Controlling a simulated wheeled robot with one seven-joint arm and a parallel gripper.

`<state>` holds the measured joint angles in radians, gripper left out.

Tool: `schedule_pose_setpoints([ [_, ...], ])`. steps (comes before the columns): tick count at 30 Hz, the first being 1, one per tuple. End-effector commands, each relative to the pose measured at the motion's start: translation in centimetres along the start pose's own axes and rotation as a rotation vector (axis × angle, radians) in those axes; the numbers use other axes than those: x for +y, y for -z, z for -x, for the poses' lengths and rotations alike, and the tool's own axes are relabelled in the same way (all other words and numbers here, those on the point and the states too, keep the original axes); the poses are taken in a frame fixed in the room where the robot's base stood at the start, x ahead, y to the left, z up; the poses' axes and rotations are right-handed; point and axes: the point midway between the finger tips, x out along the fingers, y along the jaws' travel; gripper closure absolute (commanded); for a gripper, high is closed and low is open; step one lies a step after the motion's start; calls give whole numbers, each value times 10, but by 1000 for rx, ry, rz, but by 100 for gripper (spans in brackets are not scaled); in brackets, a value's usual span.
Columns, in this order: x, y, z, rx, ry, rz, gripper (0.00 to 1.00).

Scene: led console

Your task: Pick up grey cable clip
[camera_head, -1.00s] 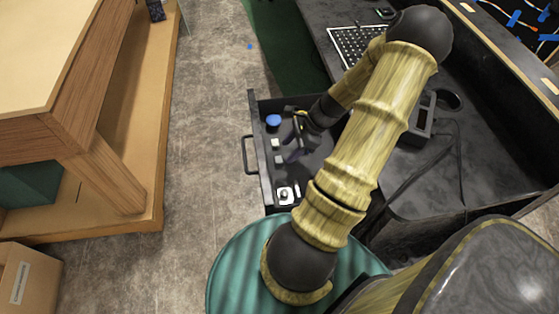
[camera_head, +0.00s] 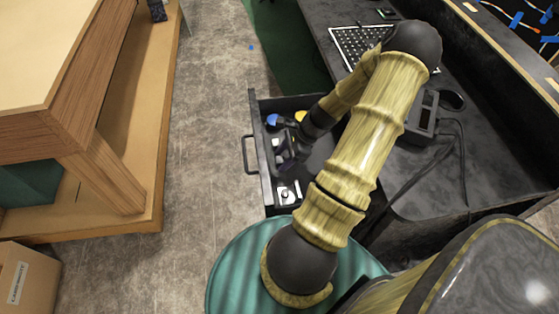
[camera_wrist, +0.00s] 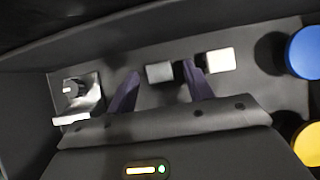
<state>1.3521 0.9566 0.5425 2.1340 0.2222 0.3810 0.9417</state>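The grey cable clip seems to be the small grey block (camera_wrist: 159,72) on the drawer floor. A paler, whitish block (camera_wrist: 220,61) lies just outside the right finger.
A blue round piece (camera_wrist: 305,52) and a yellow one (camera_wrist: 309,142) are at the right in the wrist view. A silver piece with a dark knob (camera_wrist: 77,98) is at the left. The drawer walls close around my gripper.

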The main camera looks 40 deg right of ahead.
Motion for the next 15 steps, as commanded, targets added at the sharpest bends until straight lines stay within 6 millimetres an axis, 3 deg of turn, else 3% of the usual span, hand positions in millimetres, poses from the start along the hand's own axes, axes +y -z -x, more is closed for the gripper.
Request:
schedule_pose_setpoints([
  [1,0,0,0,0,0,0,59],
  [6,0,0,0,0,-1,1,92],
  [15,0,-1,1,0,0,1,95],
])
